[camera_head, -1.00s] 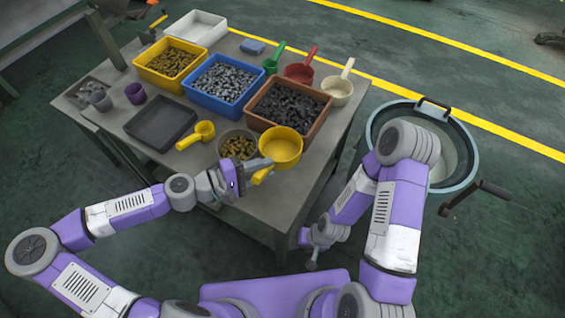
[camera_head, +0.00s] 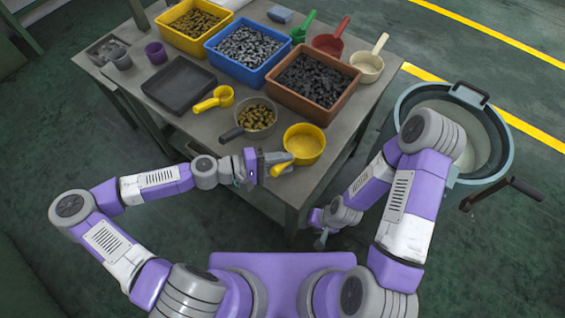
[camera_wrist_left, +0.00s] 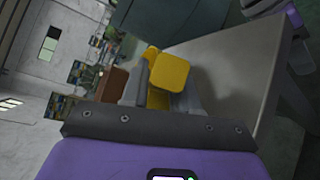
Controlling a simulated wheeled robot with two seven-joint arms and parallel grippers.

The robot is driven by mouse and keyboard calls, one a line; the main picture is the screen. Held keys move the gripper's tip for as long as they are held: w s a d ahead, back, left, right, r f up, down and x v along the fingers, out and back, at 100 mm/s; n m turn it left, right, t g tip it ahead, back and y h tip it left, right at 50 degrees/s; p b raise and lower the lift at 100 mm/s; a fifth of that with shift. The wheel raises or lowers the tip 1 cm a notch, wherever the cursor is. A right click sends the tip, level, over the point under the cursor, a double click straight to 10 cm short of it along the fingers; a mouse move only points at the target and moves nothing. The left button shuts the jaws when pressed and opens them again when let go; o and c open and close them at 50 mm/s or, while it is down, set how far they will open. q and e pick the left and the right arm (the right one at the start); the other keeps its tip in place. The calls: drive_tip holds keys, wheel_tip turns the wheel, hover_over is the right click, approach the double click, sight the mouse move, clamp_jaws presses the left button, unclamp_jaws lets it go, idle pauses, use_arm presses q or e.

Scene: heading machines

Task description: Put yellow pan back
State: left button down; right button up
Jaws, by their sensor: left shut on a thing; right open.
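The yellow pan (camera_head: 304,144) is a round yellow pot with a short handle, near the front right edge of the table. My left gripper (camera_head: 277,166) is shut on its handle. In the left wrist view the yellow pan (camera_wrist_left: 171,72) shows between the fingers of my left gripper (camera_wrist_left: 160,95). I cannot tell whether the pan touches the tabletop. My right gripper (camera_head: 322,238) is open and empty, low beside the table's front right edge.
A grey pan of brass parts (camera_head: 257,116) is left of the yellow pan. A brown bin (camera_head: 313,113), blue bin (camera_head: 248,80) and yellow bin (camera_head: 194,46) stand behind. A small yellow scoop (camera_head: 224,96) and black tray (camera_head: 178,108) are left. A round tub (camera_head: 388,128) stands right.

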use_arm(q)
drive_tip(key=c, duration=0.8)
unclamp_jaws()
drive_tip(key=shift+c, duration=0.2)
drive_tip(key=shift+a+r, duration=0.1)
drive_tip(key=shift+a, duration=0.05)
drive_tip(key=p+v, duration=0.3)
drive_tip(key=v, duration=0.8)
drive_tip(key=shift+a+p, duration=0.35)
drive_tip(key=shift+s, duration=0.15)
